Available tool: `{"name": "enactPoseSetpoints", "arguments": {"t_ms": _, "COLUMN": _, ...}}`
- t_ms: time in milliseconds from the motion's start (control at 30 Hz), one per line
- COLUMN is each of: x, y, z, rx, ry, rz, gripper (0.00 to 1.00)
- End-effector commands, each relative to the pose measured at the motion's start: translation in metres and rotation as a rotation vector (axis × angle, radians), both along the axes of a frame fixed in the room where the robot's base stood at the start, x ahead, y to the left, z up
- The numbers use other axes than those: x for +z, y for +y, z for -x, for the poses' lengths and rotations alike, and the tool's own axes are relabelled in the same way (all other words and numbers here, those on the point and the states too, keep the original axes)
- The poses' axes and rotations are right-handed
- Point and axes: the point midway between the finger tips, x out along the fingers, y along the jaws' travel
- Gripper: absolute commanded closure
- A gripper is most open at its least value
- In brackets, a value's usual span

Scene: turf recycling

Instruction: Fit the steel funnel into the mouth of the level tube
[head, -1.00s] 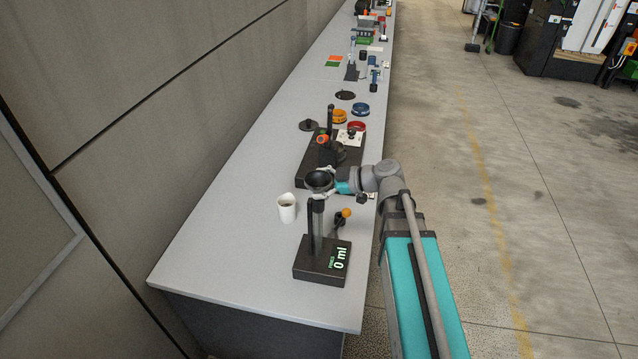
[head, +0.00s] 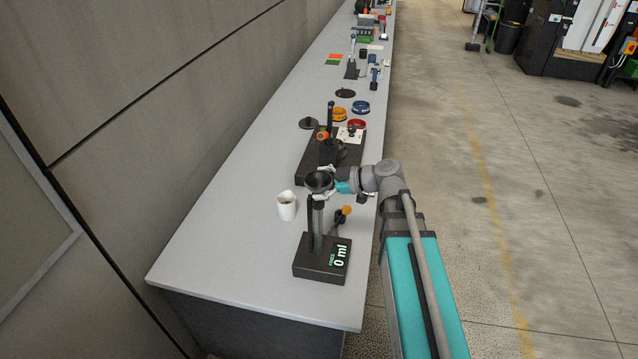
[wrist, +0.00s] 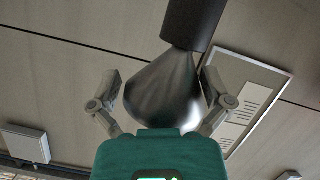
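The steel funnel (head: 319,182) is dark in the head view, wide mouth up, right over the top of the level tube (head: 317,222). The tube stands upright on a black base with a "0 ml" display (head: 322,262). My gripper (head: 328,186) reaches in from the right and is closed around the funnel. In the wrist view the shiny funnel cone (wrist: 165,92) lies between the two fingers of my gripper (wrist: 160,82). Its narrow end meets a dark cylinder (wrist: 193,22). I cannot tell whether the spout is inside the tube mouth.
A white cup (head: 287,206) stands left of the tube. An orange knob (head: 346,210) is to its right. A black stand (head: 328,150) and several coloured rings are farther back. The front left of the bench (head: 225,255) is clear.

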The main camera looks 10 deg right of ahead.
Motion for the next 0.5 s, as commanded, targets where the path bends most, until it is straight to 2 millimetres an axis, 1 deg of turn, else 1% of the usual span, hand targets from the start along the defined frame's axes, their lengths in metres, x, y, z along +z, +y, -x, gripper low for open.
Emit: {"name": "enactPoseSetpoints", "arguments": {"t_ms": 500, "x": 0.0, "y": 0.0, "z": 0.0, "rx": 0.0, "ry": 0.0, "rz": 0.0, "gripper": 0.0}}
